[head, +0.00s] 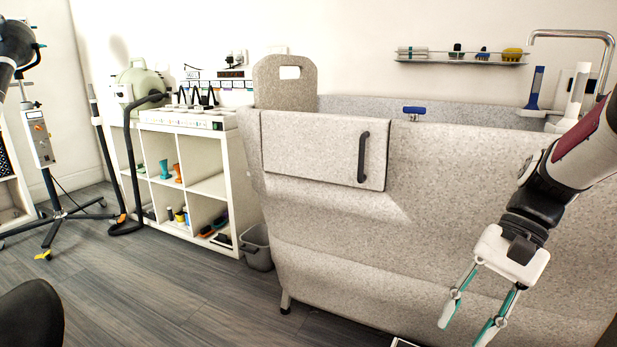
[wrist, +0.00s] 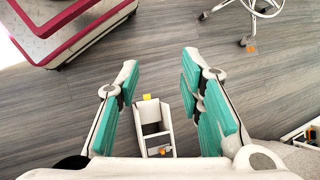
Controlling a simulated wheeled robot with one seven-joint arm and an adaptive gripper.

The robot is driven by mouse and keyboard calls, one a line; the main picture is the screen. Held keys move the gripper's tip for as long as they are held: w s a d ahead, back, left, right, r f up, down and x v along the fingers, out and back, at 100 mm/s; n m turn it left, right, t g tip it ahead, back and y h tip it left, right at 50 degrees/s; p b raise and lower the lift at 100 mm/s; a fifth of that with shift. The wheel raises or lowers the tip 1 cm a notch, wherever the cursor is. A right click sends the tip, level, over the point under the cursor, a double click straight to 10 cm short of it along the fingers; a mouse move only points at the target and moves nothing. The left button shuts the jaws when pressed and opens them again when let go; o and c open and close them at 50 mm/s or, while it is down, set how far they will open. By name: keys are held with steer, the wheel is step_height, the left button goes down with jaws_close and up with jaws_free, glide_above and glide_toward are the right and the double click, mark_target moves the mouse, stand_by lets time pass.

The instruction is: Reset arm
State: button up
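My gripper (head: 468,318) hangs at the lower right of the head view, in front of the speckled grey tub (head: 440,215). Its two teal-padded fingers are spread apart and point down. In the wrist view, my gripper (wrist: 160,100) is open, with nothing between its fingertips. The floor lies far below it. My arm comes in from the right edge of the head view, bent downward at the wrist.
The tub has a door with a dark handle (head: 363,157). A white shelf unit (head: 180,134) and a grey bin (head: 257,247) stand left of it. The wrist view shows a small white caddy (wrist: 154,128) below and a wheeled stand base (wrist: 248,40).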

steer(key=s+a+r+n+t+h, duration=0.2)
steer(key=s+n+h, duration=0.15)
steer(key=s, duration=0.65)
steer(key=s+a+r+n+t+h, duration=0.2)
steer(key=s+n+h, duration=0.15)
steer(key=s, duration=0.65)
step_height(320, 180, up, 39)
steer(key=t+p, duration=0.3)
steer(key=p, duration=3.5)
steer(key=shift+s+d+r+t+y, duration=0.2)
steer(key=shift+d+t+y, duration=0.1)
steer(key=shift+y, duration=0.1)
